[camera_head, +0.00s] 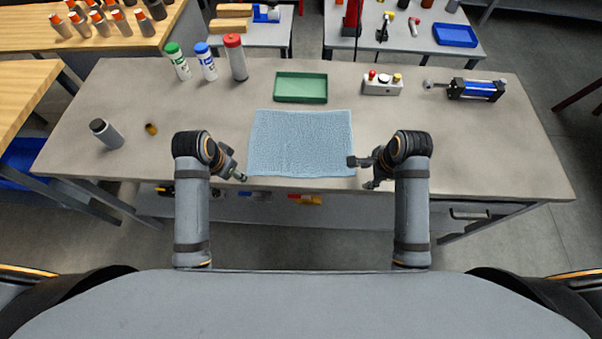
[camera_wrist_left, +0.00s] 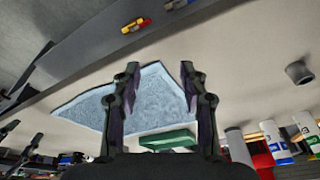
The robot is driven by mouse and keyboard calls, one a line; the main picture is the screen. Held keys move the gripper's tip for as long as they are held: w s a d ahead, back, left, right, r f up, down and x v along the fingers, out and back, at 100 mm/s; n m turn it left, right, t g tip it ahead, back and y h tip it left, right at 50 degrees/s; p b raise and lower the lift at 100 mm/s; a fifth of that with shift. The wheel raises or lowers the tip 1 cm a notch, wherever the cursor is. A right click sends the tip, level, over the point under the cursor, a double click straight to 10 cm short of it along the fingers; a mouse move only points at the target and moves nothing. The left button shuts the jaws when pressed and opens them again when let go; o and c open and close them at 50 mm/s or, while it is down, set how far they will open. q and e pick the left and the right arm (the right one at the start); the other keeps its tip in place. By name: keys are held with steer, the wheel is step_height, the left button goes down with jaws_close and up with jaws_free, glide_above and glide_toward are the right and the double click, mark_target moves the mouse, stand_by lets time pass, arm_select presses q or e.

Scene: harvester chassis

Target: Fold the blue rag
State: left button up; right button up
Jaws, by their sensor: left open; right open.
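The blue rag (camera_head: 300,142) lies flat and spread out on the grey table, with its near edge close to the table's front edge. It also shows in the left wrist view (camera_wrist_left: 150,101), beyond and between the fingers. My left gripper (camera_head: 240,177) is just off the rag's near left corner; its open, empty fingers show in the left wrist view (camera_wrist_left: 160,85). My right gripper (camera_head: 362,174) is open at the rag's near right corner, with one finger by the rag's right edge. I cannot tell whether it touches the cloth.
A green tray (camera_head: 301,88) stands just behind the rag. Several bottles, including a red-capped one (camera_head: 236,58), stand at the back left. A button box (camera_head: 382,84) and a blue cylinder (camera_head: 475,90) are at the back right. The table's right side is clear.

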mark_target(256, 171)
arm_select(q)
steer(key=w+d+r+m+h, duration=0.1)
steer(key=w+d+r+m, duration=0.2)
steer(key=w+d+r, duration=0.1)
arm_select(e)
steer(key=w+a+r+m+y, duration=0.1)
steer(key=w+a+r+m, duration=0.3)
steer(key=m, duration=0.4)
arm_select(q)
step_height(256, 171, down, 8)
steer(key=shift+a+r, duration=0.1)
arm_select(e)
step_height(256, 171, down, 8)
steer(key=shift+r, duration=0.1)
arm_select(q)
steer(key=shift+w, duration=0.1)
steer(key=shift+f, duration=0.4)
arm_select(e)
steer(key=shift+f, duration=0.3)
arm_select(q)
steer(key=shift+r, duration=0.1)
steer(key=shift+c, duration=0.9)
arm_select(e)
steer(key=shift+r, duration=0.1)
steer(key=shift+c, duration=0.9)
arm_select(q)
jaws_close()
arm_select(e)
jaws_close()
